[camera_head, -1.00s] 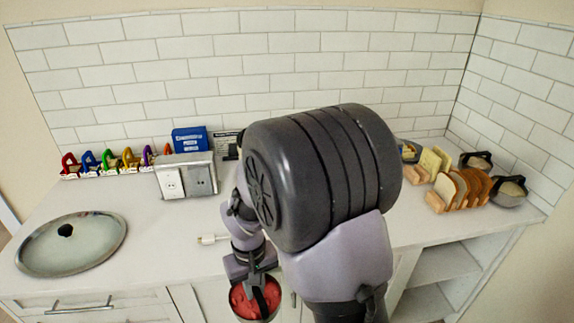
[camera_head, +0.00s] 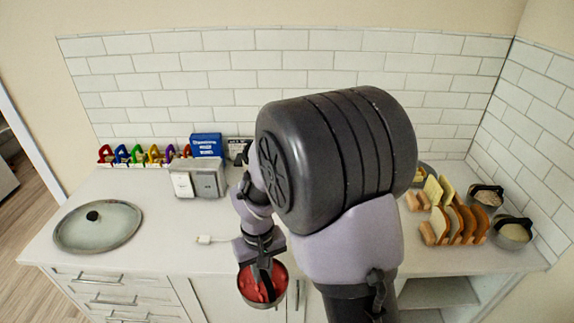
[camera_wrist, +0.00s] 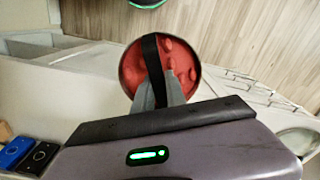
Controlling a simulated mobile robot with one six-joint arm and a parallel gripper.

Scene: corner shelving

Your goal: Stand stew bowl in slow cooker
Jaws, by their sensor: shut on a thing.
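The stew bowl (camera_head: 250,290) is a round metal bowl with red contents and a black strap-like handle across its top. My gripper (camera_head: 262,270) is shut on this handle and holds the bowl in front of the counter's front edge. The wrist view shows the bowl (camera_wrist: 185,60) from above, hanging over the floor, with the gripper fingers (camera_wrist: 160,88) at its handle. I cannot make out a slow cooker in either view; my arm hides the middle of the counter. A round grey lid (camera_head: 98,228) with a black knob lies at the counter's left.
Bread in racks (camera_head: 458,222) and two handled bowls (camera_head: 513,232) stand at right.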

